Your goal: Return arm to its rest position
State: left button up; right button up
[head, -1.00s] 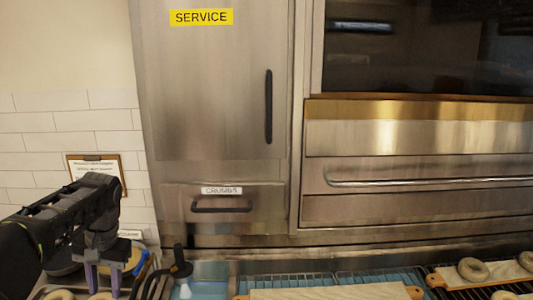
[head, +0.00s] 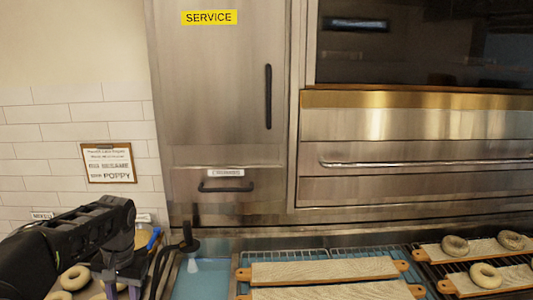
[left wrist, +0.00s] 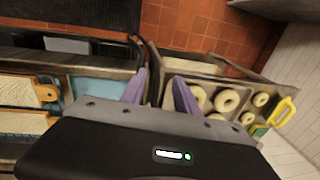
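My left arm (head: 75,240) comes in from the left in the head view. Its gripper (head: 122,288) points down at the bottom left, over or beside a tray area with bagels (head: 74,278). In the left wrist view the two purple fingers of the left gripper (left wrist: 160,88) stand apart with nothing between them. Their tips lie in the picture near a divider between the blue water basin (left wrist: 98,86) and the bagel compartments. My right arm and gripper are in neither view.
Boards (head: 325,270) lie over the basin, and bagels (head: 486,274) sit on boards at the right. A black hose or faucet (head: 190,240) stands close to the left gripper. A steel cabinet and oven (head: 420,190) rise behind. A yellow handle (left wrist: 285,112) shows at the wrist view's right.

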pick_arm(q)
jog(key=s+d+f+h, duration=0.1)
jog(key=s+d+f, duration=0.1)
jog(key=d+f, duration=0.55)
jog(key=s+d+f+m+h+b, duration=0.1)
jog(key=d+f, duration=0.3)
jog(key=f, duration=0.6)
jog(key=s+d+f+h, duration=0.2)
jog(key=d+f, duration=0.4)
jog(key=f, duration=0.3)
jog(key=s+d+f+n, duration=0.1)
jog(key=s+d+f, duration=0.5)
jog(key=s, duration=0.4)
jog(key=s+d+f+n+h+b, duration=0.1)
jog(key=s+d+f, duration=0.5)
jog(key=s, duration=0.4)
jog(key=shift+s+f+h+b, duration=0.2)
jog(key=shift+f+h+b, duration=0.05)
jog(key=shift+h+b, duration=0.05)
